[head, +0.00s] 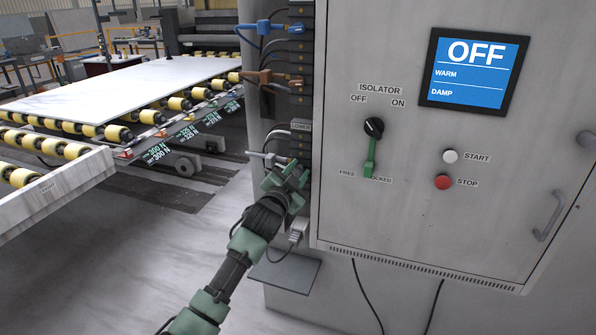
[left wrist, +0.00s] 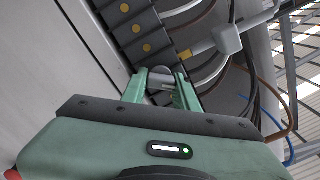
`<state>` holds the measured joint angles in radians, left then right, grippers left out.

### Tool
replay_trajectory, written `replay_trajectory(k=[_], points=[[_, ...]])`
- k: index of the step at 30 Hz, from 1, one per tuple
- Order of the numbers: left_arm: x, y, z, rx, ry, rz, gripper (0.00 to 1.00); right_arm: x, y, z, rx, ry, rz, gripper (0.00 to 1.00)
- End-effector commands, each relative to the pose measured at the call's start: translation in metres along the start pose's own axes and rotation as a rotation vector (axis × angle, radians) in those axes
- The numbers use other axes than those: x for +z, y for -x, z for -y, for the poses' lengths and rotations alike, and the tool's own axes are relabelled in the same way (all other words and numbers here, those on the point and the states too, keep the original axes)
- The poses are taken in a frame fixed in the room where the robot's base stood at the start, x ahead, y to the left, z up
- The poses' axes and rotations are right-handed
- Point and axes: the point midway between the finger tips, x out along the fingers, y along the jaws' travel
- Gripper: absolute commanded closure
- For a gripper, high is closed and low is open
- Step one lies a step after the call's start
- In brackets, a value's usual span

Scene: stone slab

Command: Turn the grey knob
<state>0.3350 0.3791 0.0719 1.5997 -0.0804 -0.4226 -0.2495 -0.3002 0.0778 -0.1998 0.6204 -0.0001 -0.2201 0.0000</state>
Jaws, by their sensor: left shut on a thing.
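My left gripper (head: 296,170) reaches the side column of the cabinet, just below a small plate marked LOWER. In the left wrist view, its two green fingers are closed on a small round grey piece, which I take to be the grey knob (left wrist: 161,82). The fingers hide much of it, and its turn angle cannot be read. In the head view the knob is hidden behind the gripper. My right gripper is not in view.
The cabinet (head: 345,210) has a black isolator switch (head: 373,127) with a green lever, a screen (head: 470,75) reading OFF, and START (head: 450,156) and STOP (head: 442,182) buttons. Blue (head: 262,28) and brown (head: 262,78) cable plugs jut out above my gripper. A stone slab (head: 130,85) lies on rollers.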

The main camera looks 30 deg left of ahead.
Motion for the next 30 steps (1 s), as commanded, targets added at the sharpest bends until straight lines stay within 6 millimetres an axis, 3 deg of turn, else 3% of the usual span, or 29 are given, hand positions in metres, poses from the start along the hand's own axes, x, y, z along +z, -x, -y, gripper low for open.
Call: replay_trajectory(k=[10,27,28,30], points=[[0.0024,0.0002,-0.0016,0.004,0.153,0.006,1.00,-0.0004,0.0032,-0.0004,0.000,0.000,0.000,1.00],[0.0032,0.0003,-0.0020,0.004,0.182,0.007,1.00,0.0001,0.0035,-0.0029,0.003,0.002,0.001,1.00],[0.0032,0.0003,-0.0020,0.004,0.182,0.007,0.65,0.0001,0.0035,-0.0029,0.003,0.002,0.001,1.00],[0.0029,0.0002,-0.0018,0.004,0.181,0.006,0.62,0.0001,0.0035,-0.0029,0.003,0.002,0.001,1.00]])
